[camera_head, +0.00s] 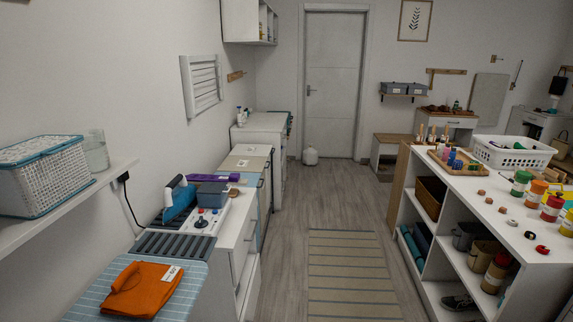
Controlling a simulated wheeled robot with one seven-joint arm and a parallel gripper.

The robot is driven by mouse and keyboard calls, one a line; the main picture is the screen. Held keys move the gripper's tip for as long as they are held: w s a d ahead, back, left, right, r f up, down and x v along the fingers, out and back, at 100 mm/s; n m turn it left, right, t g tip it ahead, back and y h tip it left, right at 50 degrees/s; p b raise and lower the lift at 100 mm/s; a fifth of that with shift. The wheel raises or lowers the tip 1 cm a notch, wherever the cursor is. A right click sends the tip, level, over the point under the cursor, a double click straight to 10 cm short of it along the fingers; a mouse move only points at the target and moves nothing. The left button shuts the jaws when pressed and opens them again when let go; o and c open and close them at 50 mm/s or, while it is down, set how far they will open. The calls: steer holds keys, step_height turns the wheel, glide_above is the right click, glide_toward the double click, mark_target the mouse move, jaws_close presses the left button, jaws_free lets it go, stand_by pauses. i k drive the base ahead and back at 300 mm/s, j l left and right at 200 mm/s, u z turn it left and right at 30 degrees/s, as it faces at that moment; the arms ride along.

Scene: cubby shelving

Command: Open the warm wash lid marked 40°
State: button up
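A row of low units runs along the left wall. Past the grey box, a unit has flat cream lids (243,164) on top and a light blue front. The lids appear shut. There are small dark marks on them, but they are too small to read, so I cannot tell which one is marked 40°. My gripper is not in view.
A white counter with a blue iron (180,199) and a grey box (212,194) stands nearer, beside a folded orange cloth (145,289). A striped rug (350,275) lies on the open aisle floor. A cubby shelf (540,235) borders the right. A door (332,84) closes the far end.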

mark_target(235, 164)
steer(key=i+z, duration=0.15)
steer(key=i, duration=1.7)
steer(key=i+u, duration=0.1)
steer(key=i, duration=0.5)
steer(key=i+l+u, duration=0.1)
steer(key=i, duration=0.5)
steer(key=i+l+u, duration=0.1)
steer(key=i, duration=0.5)
steer(key=i+l+u, duration=0.25)
steer(key=i+u, duration=0.15)
steer(key=i+l+u, duration=0.75)
steer(key=i+l, duration=0.2)
